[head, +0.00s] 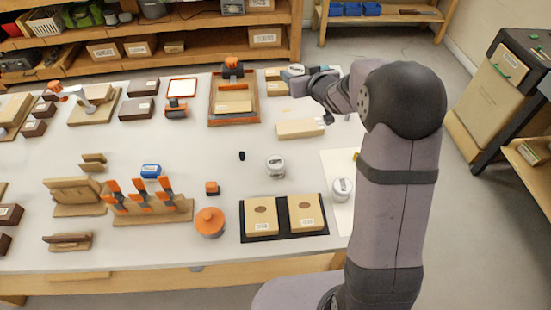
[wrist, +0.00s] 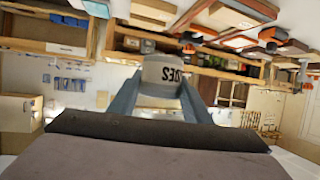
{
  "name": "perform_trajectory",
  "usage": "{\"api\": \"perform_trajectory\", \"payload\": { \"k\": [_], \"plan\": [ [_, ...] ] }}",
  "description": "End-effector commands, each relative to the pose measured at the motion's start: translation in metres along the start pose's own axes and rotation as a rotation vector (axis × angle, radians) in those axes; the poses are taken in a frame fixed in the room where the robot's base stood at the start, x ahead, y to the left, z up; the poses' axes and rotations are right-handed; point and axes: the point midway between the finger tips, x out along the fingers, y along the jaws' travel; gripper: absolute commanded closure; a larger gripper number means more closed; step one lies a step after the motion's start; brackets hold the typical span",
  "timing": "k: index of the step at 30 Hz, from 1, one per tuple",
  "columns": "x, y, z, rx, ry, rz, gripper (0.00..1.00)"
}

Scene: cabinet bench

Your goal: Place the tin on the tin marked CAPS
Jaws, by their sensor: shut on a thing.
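My gripper (head: 304,76) is at the back right of the bench, shut on a grey-white tin (head: 295,70). In the wrist view the held tin (wrist: 162,76) sits between the two fingers (wrist: 160,100), and its label, partly in view, appears upside down with letters like "DES". Two other pale tins stand apart from the gripper. One tin (head: 276,167) stands near the bench's middle. The other tin (head: 342,189) stands on a white sheet close to my arm. Their labels are too small to read surely, so I cannot tell which is marked CAPS.
A black tray with two tan boxes (head: 261,218) lies in front of the middle tin. An orange-lidded round container (head: 210,222) stands left of it. A wooden block (head: 299,129) and an orange-rimmed tray (head: 235,120) lie toward the back. Bare bench surrounds the middle tin.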

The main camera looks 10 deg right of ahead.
Motion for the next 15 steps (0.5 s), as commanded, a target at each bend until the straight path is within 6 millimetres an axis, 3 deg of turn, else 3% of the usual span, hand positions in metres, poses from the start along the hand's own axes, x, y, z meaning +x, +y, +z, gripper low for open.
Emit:
{"api": "perform_trajectory", "payload": {
  "k": [3,7,10,15],
  "plan": [
    [-0.025,0.027,0.008,0.004,0.0,0.008,0.8],
    [-0.051,0.033,0.026,-0.01,-0.001,-0.031,0.8],
    [-0.067,0.02,0.043,-0.034,-0.003,-0.093,0.8],
    [-0.083,-0.024,0.069,-0.089,-0.003,-0.226,0.8]
  ]
}}
